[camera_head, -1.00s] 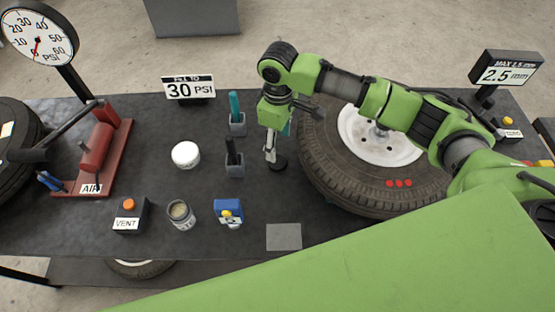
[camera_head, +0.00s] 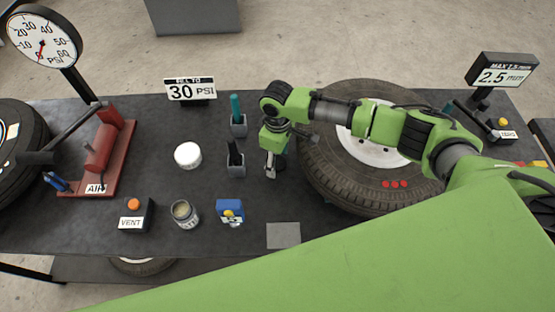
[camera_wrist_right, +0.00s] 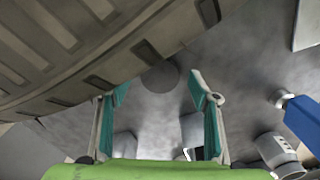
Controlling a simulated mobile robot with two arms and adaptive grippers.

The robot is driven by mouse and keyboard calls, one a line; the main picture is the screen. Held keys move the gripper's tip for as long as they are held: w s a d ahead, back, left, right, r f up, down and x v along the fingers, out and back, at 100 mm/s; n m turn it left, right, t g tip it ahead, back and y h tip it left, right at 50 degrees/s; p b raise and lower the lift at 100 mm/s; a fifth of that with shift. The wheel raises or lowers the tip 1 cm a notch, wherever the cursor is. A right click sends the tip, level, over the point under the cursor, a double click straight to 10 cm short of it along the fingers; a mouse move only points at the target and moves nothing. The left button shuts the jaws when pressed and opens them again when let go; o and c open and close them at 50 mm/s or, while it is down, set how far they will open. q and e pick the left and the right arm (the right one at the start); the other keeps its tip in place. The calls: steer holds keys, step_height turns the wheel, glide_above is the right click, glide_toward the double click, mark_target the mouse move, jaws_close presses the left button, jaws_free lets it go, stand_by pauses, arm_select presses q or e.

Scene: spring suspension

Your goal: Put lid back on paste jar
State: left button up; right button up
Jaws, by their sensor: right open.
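The open paste jar (camera_head: 184,213) stands upright on the dark bench, pale paste showing in its mouth. It also shows at the lower right of the right wrist view (camera_wrist_right: 281,154). A dark round disc, apparently the lid, lies flat on the bench beside the tire; it shows in the right wrist view (camera_wrist_right: 160,75). In the head view my gripper mostly covers it. My right gripper (camera_head: 272,172) points down over the disc. Its teal-padded fingers (camera_wrist_right: 158,97) are spread apart with nothing gripped; the disc appears beyond and between their tips. My left gripper is not in view.
The large tire (camera_head: 335,170) is close to the right of my gripper. Two tool holders (camera_head: 236,168) (camera_head: 238,128) stand to its left. A blue gauge (camera_head: 230,212) and white round tub (camera_head: 188,155) stand farther left. A flat grey pad (camera_head: 284,235) lies in front.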

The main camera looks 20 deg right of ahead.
mark_target(277, 162)
steer(key=shift+f, duration=0.15)
steer(key=c, duration=0.8)
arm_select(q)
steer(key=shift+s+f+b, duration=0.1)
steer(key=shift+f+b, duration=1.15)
arm_select(e)
steer(key=shift+r, duration=5.05)
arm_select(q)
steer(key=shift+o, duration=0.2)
